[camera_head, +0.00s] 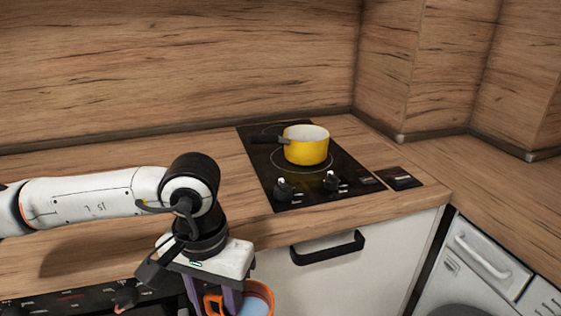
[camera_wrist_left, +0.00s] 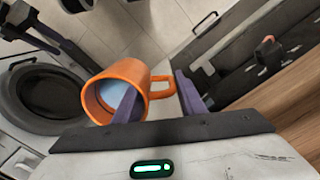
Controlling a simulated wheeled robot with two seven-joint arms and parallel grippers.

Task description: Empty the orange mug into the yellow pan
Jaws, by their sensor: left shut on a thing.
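The yellow pan (camera_head: 306,149) stands upright on the black hob, its dark handle pointing left; its inside looks pale, and its bottom is hidden. My left gripper (camera_head: 214,300) is low in front of the counter edge, to the left of and below the pan. It is shut on the orange mug (camera_head: 212,303), which is cut off by the bottom edge of the head view. In the left wrist view the mug (camera_wrist_left: 101,101) shows its handle between the purple fingers (camera_wrist_left: 158,98) and pale blue contents inside. My right gripper is not seen.
The black hob (camera_head: 258,160) has two knobs at its front edge. The wooden counter (camera_head: 90,240) is clear left of the hob. A drawer handle (camera_head: 327,248) juts out below the counter. The splashback (camera_head: 180,70) rises behind. A white appliance (camera_head: 480,265) stands at the right.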

